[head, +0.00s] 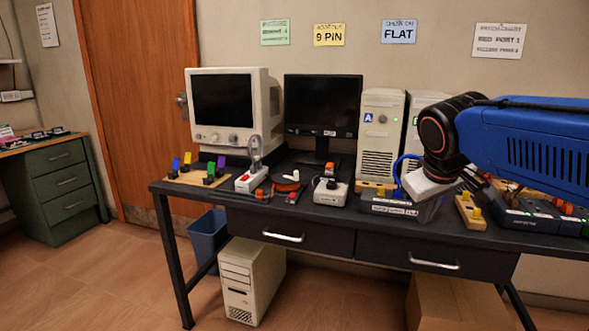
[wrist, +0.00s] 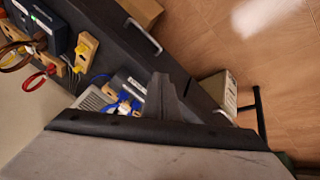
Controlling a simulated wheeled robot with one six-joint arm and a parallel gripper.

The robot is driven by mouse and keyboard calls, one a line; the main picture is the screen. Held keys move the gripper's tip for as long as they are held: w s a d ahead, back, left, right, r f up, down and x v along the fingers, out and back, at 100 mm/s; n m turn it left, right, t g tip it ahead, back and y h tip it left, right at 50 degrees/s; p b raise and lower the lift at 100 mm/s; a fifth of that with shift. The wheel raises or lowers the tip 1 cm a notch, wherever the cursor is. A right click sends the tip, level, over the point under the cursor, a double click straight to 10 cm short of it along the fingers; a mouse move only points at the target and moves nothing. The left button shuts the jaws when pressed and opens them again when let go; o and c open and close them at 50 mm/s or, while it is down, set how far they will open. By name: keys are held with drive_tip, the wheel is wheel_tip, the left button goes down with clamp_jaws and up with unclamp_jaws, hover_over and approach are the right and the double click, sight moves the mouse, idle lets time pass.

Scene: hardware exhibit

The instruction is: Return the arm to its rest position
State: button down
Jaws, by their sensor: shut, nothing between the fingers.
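My blue arm (head: 530,145) reaches in from the right over the desk, its dark wrist joint bent downward. My gripper (head: 428,186) hangs below that joint, above the right half of the desk and in front of the computer towers. In the wrist view its dark fingers (wrist: 164,95) are together with nothing between them. In the head view the fingertips are hard to make out against the dark items behind.
The dark desk (head: 330,225) carries an old monitor (head: 230,108), a flat screen (head: 322,103), a tower (head: 379,125) and small connector parts. A blue bin (head: 207,238), a beige tower (head: 250,280) and a carton (head: 455,304) stand below. The front-left floor is clear.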

drive_tip(key=s+f+m+g+y, duration=0.1)
drive_tip(key=s+f+m+y, duration=0.1)
drive_tip(key=s+f, duration=1.5)
drive_tip(key=shift+s+m, duration=0.7)
drive_tip(key=shift+s, duration=0.15)
drive_tip(key=shift+d+r, duration=0.1)
